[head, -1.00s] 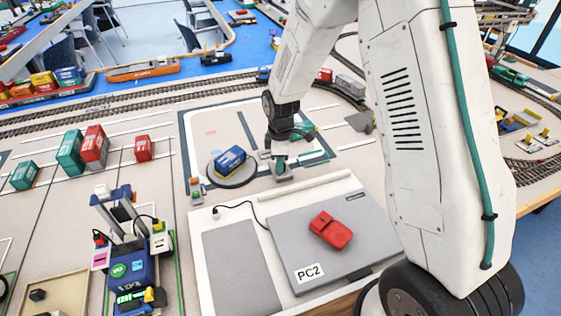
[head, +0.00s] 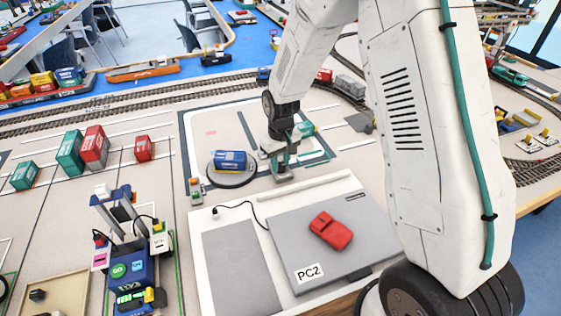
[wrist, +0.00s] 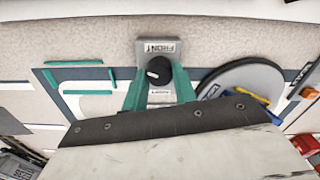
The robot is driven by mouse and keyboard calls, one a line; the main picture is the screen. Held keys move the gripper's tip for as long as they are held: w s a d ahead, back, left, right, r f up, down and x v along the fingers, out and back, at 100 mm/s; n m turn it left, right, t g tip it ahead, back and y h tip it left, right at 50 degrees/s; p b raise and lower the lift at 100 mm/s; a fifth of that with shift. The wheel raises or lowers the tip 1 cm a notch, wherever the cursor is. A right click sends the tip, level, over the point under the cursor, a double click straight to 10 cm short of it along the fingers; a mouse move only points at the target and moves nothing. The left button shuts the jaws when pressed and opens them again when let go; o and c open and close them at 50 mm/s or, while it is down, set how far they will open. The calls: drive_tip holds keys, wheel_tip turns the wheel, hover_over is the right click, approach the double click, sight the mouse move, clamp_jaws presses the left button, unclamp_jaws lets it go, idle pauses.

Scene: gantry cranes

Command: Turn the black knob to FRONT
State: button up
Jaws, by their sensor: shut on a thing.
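The black knob (wrist: 158,70) shows in the wrist view on a grey plate, with a white mark on its left side. A label reading FRONT (wrist: 160,46) is at the plate's top, and a second label (wrist: 160,92) lies below the knob. My gripper (wrist: 159,80) has its teal fingers on both sides of the knob and is shut on it. In the head view my gripper (head: 280,158) reaches down to the small grey base (head: 283,178), and the knob is hidden there.
A dark turntable (head: 240,184) carrying a blue container (head: 230,160) is just left of my gripper. A laptop-like grey panel (head: 300,262) with a red object (head: 330,230) lies in front. A blue crane model (head: 130,265) stands at the left.

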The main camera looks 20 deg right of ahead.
sight(281, 164)
drive_tip(key=m, duration=1.3)
drive_tip(key=shift+m, duration=0.3)
idle(0.4)
drive_tip(key=o, duration=1)
drive_tip(key=shift+c, duration=0.2)
drive_tip(key=shift+r, duration=0.1)
wheel_tip(281, 164, up, 8)
drive_tip(key=shift+f, duration=0.15)
